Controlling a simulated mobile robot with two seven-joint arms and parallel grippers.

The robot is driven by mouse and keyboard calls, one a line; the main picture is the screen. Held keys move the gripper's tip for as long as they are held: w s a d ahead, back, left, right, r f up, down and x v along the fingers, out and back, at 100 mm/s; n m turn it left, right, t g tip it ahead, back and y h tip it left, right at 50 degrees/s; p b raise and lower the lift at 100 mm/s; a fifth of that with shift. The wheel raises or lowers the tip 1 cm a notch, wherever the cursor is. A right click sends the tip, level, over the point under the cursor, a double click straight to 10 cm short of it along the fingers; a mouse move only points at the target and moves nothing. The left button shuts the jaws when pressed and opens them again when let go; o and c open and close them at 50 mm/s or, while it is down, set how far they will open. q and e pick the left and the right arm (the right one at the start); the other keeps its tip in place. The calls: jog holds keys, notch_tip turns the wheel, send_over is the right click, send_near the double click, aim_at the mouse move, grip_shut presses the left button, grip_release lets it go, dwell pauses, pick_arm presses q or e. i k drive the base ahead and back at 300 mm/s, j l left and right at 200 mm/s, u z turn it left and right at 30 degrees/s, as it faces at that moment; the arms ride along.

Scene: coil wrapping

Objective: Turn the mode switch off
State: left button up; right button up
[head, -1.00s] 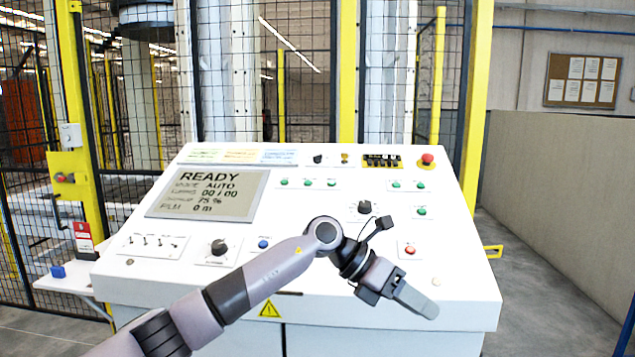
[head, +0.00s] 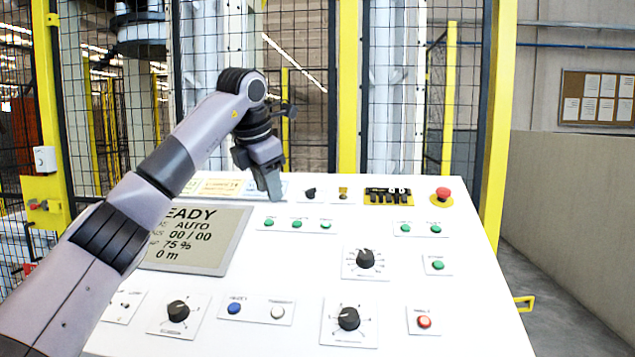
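The white control panel (head: 400,215) has several black rotary knobs, and their labels are too small to read, so I cannot tell which is the mode switch. A small black selector (head: 310,193) sits in the top row. Larger knobs are at the middle right (head: 366,258), lower middle (head: 348,318) and lower left (head: 178,311). My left gripper (head: 271,189) points down near the panel's top edge, left of the small selector and apart from it. It holds nothing visible; its fingers overlap in this view, so opening is unclear. My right gripper is out of view.
The display (head: 200,240) reads READY and AUTO, partly hidden by my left arm. Green buttons (head: 297,223) lie below the top row. A mesh fence stands behind.

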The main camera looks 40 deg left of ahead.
aim_at(310, 193)
jog(key=i+j, duration=0.25)
jog(key=i, duration=0.15)
jog(key=i+j, duration=0.2)
jog(key=i, duration=0.2)
